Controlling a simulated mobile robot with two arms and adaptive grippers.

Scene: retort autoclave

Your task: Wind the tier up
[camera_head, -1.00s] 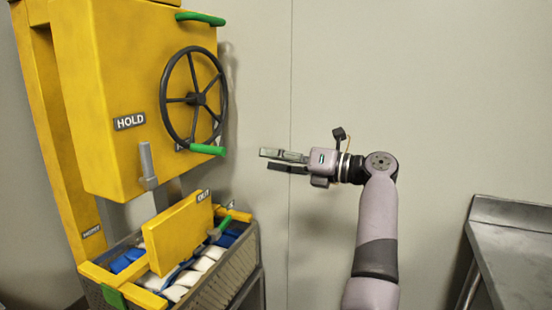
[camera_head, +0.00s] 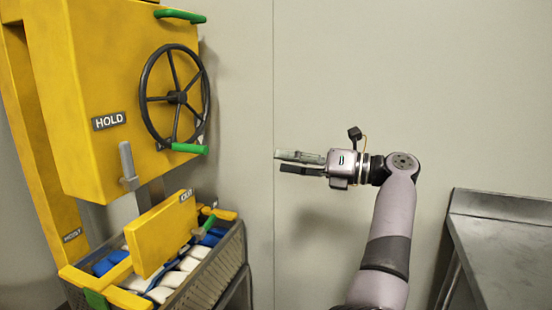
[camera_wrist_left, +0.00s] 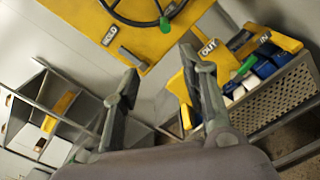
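A black handwheel (camera_head: 176,97) with a green handle (camera_head: 190,148) is on the front of a yellow housing marked HOLD (camera_head: 70,100). The wheel's lower part and its green handle (camera_wrist_left: 165,24) show at the top of the left wrist view. Below the housing, a grey basket (camera_head: 226,262) holds blue and white packs and has a yellow plate (camera_head: 162,235) with a label over it. My left gripper (camera_head: 278,161) is right of the wheel and clear of it, its fingers apart and empty, pointing left. Its open fingers (camera_wrist_left: 158,63) also show in the wrist view. My right gripper is not in view.
A green bar (camera_head: 180,16) sticks out at the housing's top. A grey upright lever (camera_head: 128,165) stands below HOLD. A metal bench (camera_head: 505,235) is at the right. A shelved rack (camera_wrist_left: 50,115) shows left in the wrist view. The wall area between is clear.

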